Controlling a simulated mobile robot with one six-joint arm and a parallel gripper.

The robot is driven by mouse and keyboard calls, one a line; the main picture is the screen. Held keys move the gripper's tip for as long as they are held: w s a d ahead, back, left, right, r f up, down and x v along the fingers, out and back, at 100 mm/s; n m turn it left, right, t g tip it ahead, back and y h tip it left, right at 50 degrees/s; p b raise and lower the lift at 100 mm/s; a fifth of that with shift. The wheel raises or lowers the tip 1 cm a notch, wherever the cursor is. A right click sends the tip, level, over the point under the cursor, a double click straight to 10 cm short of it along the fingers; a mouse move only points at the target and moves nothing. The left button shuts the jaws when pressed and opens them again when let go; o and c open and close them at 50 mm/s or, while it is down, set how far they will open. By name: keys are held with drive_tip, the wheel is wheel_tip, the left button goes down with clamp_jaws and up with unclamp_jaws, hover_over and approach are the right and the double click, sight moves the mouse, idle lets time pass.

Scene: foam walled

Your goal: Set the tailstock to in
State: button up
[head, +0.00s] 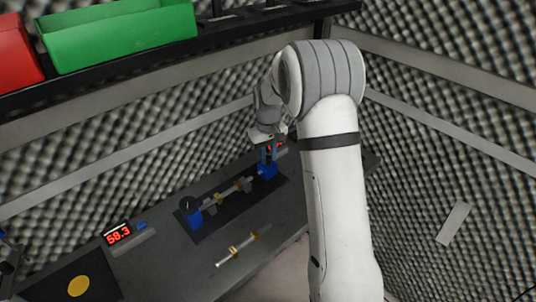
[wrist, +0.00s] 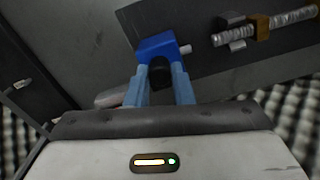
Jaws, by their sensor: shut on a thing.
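The tailstock is a blue block (head: 267,171) at the far right end of a dark base plate (head: 232,213). It also shows in the wrist view (wrist: 156,45), with a short grey tip pointing right toward a shaft (wrist: 290,20). A small gap shows between the tip and the shaft's end. My gripper (wrist: 160,70) has its light blue fingers on both sides of a black knob (wrist: 160,76) on the tailstock's near side, and is shut on it. In the head view my gripper (head: 268,153) is above the tailstock and partly hides it.
A blue headstock (head: 194,217) stands at the plate's left end. A second shaft (head: 243,247) lies on the bench in front. A display (head: 118,235) reads 58.3. A yellow disc (head: 78,286) lies on a black mat. Green (head: 120,35) and red (head: 17,50) bins sit on the shelf.

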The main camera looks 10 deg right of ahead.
sight(262, 170)
clamp_jaws()
drive_tip(key=shift+s+a+b, duration=0.2)
drive_tip(key=shift+s+a, duration=0.15)
drive_tip(key=shift+a, duration=0.3)
drive_tip(key=shift+s+a+b, duration=0.2)
drive_tip(key=shift+s+a, duration=0.15)
drive_tip(key=shift+a, duration=0.25)
drive_tip(key=o, duration=0.8)
unclamp_jaws()
wheel_tip(262, 170, up, 8)
drive_tip(key=shift+f, duration=0.1)
